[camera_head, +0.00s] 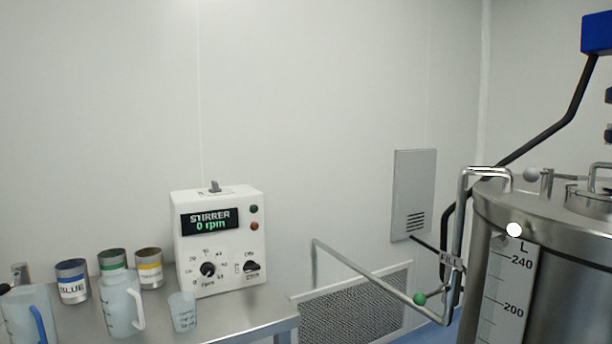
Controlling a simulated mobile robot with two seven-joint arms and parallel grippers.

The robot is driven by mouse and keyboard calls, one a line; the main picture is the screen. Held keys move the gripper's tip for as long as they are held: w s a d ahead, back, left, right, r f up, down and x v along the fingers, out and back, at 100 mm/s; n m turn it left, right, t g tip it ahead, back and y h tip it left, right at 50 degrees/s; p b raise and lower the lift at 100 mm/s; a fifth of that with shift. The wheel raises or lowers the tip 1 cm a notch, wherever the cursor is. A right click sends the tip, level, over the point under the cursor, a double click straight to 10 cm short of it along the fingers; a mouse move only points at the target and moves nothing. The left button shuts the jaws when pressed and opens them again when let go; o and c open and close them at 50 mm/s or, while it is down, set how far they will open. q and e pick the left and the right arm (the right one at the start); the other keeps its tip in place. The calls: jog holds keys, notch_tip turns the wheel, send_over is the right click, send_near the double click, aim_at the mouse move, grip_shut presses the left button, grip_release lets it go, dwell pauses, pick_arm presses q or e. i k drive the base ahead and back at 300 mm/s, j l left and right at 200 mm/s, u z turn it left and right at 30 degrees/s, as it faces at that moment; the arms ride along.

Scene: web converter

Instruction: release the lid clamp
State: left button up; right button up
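A steel tank (574,270) stands at the right, cut off by the picture's edge, with a litre scale (508,295) on its side. A grey ball knob (530,174) and a short upright metal fitting (546,182) show at its top rim. They may belong to the lid clamp, but I cannot tell its state. A white round knob (514,230) shows at the top of the scale. Neither of my grippers is in view.
A steel table (235,318) at the left holds a stirrer control box (218,240) reading 0 rpm, several labelled cans and plastic jugs (121,303), and a small cup (183,311). A pipe with a green knob (420,299) runs between table and tank. A black hose curves behind the tank.

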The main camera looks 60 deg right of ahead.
aim_at(530, 175)
jog(key=k+z, duration=0.1)
jog(key=z, duration=2.85)
